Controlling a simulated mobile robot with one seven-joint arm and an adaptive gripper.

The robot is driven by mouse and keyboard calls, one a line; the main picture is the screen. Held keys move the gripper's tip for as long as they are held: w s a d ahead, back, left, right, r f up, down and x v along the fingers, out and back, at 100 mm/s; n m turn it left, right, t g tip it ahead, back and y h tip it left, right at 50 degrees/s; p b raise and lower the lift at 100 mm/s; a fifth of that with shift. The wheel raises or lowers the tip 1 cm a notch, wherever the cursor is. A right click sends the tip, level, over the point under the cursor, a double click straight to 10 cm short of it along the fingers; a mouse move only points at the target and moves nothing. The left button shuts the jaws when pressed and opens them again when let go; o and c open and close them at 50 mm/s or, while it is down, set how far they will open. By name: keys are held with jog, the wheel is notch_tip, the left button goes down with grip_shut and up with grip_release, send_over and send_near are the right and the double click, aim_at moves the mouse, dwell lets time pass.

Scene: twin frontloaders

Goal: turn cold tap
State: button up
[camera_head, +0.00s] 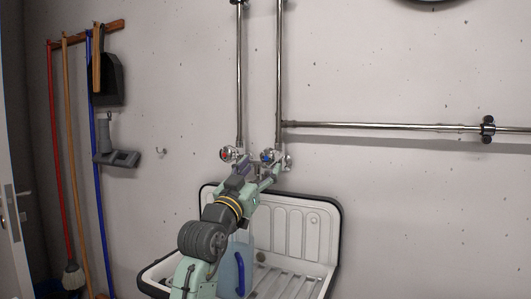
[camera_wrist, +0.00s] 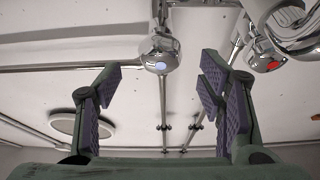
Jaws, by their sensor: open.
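The cold tap is a chrome knob with a blue mark (camera_head: 267,156) on the wall above the sink. In the wrist view, the cold tap (camera_wrist: 159,56) is at the top centre, ahead of and between my open fingers. My gripper (camera_head: 268,174) reaches up to the taps, and its tips partly hide the cold tap's surroundings. In the wrist view, my gripper (camera_wrist: 162,80) is open and empty, with a finger on each side of the knob. I cannot tell whether either finger touches it.
The hot tap with a red mark (camera_head: 228,154) is just left of the cold tap; it is at the right in the wrist view (camera_wrist: 268,60). Chrome pipes (camera_head: 280,70) run up and right. The white sink (camera_head: 312,222) with its black rim is below my arm. Brooms (camera_head: 68,150) hang left.

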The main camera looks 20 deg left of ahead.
aim_at(266, 160)
jog(key=p+x, duration=0.2)
jog(key=x, duration=0.5)
jog(key=shift+w, duration=0.1)
jog(key=shift+c, duration=0.3)
